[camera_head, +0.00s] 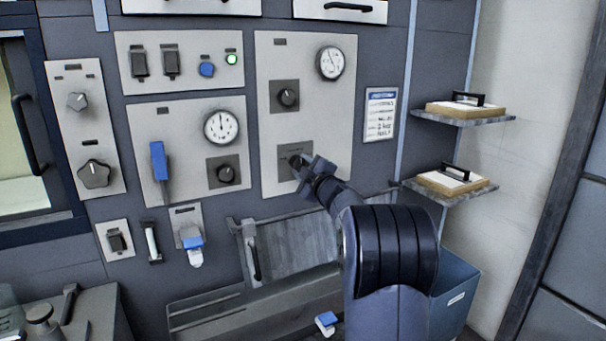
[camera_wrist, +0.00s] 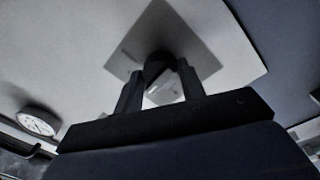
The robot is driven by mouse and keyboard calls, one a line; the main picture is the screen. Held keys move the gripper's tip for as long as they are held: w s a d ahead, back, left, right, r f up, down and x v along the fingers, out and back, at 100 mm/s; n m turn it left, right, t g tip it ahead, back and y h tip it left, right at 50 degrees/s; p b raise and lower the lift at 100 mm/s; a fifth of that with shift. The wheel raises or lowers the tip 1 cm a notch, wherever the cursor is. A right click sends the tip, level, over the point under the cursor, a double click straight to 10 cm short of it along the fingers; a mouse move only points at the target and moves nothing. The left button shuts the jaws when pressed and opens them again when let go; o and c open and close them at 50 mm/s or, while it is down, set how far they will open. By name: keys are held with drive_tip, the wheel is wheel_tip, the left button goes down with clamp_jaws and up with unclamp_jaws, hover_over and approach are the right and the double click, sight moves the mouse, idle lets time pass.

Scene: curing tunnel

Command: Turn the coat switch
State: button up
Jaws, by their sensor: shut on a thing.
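My gripper (camera_head: 301,167) is at the lower knob of the right-hand light panel (camera_head: 340,130) in the head view. In the wrist view my gripper (camera_wrist: 160,90) has its two dark fingers on either side of a dark round knob (camera_wrist: 158,62), and it is shut on it. The knob sits on a grey square plate (camera_head: 284,153), which also shows in the wrist view (camera_wrist: 190,42). Most of the knob is hidden by the fingers, and its pointer cannot be made out. I cannot read which label marks the coat switch.
Above are another black knob (camera_head: 288,95) and a round gauge (camera_head: 330,63). To the left are a blue lever (camera_head: 160,172), a second gauge (camera_head: 222,128) and a knob (camera_head: 226,174). A handled flap (camera_head: 290,245) is below my gripper.

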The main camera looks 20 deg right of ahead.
drive_tip(key=shift+n+b, duration=0.6)
drive_tip(key=shift+n, duration=1.5)
drive_tip(key=o, duration=1)
drive_tip(key=s+b, duration=0.1)
drive_tip(key=s, duration=0.9)
drive_tip(key=shift+s+d+f+b, duration=0.2)
drive_tip(key=shift+s+f+b, duration=0.1)
drive_tip(key=shift+s+f, duration=0.1)
drive_tip(key=shift+r, duration=0.1)
